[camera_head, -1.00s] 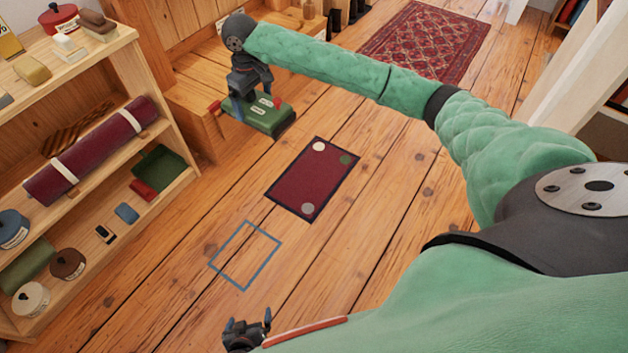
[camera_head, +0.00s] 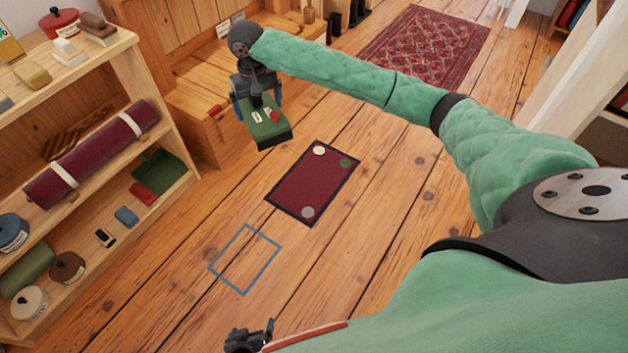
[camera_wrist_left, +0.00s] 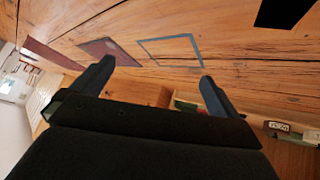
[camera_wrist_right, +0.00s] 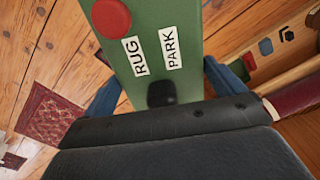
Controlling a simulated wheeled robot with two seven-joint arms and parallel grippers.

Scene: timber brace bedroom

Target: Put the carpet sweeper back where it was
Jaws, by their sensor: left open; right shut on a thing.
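The carpet sweeper is a green box (camera_head: 265,128) with a red knob and white labels; the right wrist view shows its top (camera_wrist_right: 150,20) with "RUG" and "PARK". My right gripper (camera_head: 258,92) is shut on it, at the black post on its top, beside the wooden bench. I cannot tell whether the sweeper touches the floor. A blue square outline (camera_head: 230,240) is on the floor, empty. My left gripper (camera_head: 250,338) is open and empty at the bottom of the head view; its fingers also show in the left wrist view (camera_wrist_left: 155,80).
A dark red mat (camera_head: 312,183) with pale, green and grey discs lies between the sweeper and the outline. A wooden shelf (camera_head: 150,207) with rolls and tins stands at left. The bench (camera_head: 195,90) is behind the sweeper. A patterned rug (camera_head: 425,45) lies farther back. Floor around the outline is clear.

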